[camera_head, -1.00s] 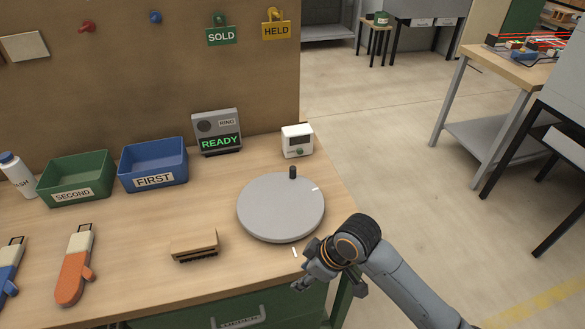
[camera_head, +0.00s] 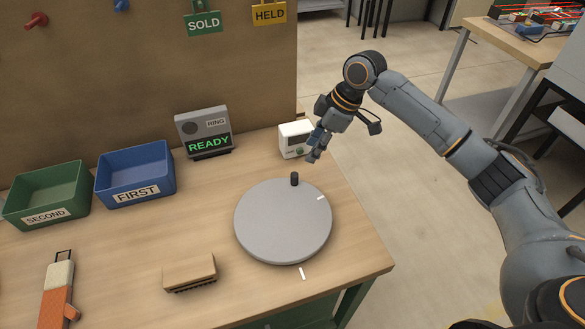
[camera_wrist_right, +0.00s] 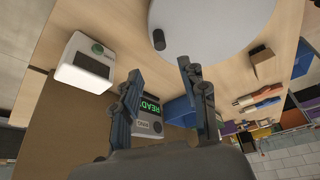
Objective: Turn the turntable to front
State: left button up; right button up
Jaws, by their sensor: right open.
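The grey round turntable (camera_head: 283,225) lies flat near the table's right corner. A short black peg (camera_head: 294,179) stands up at its far edge. A white mark (camera_head: 321,198) is on its right rim, and a white line (camera_head: 302,273) is on the table just in front of it. My right gripper (camera_head: 313,152) is above the table's far right part, behind and to the right of the peg, apart from it. In the right wrist view its fingers (camera_wrist_right: 155,85) are open and empty, with the peg (camera_wrist_right: 159,40) beyond them. My left gripper is not in view.
A white box with a green button (camera_head: 295,139) stands close to my right gripper. A grey READY sign (camera_head: 204,132), a blue FIRST bin (camera_head: 136,173) and a green SECOND bin (camera_head: 47,195) stand along the back. A brown block (camera_head: 189,271) lies front left of the turntable.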

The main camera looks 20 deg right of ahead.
aim_at(295, 174)
jog(key=p+x, duration=0.1)
jog(key=x, duration=0.4)
jog(key=shift+a+f, duration=0.25)
jog(key=p+x, duration=0.1)
jog(key=x, duration=0.4)
jog(key=shift+w+a+f, duration=0.1)
jog(key=shift+f, duration=0.15)
jog(key=shift+a+f, duration=0.1)
jog(key=shift+f, duration=0.2)
jog(key=shift+w+f, duration=0.1)
jog(key=shift+f, duration=0.15)
grip_shut()
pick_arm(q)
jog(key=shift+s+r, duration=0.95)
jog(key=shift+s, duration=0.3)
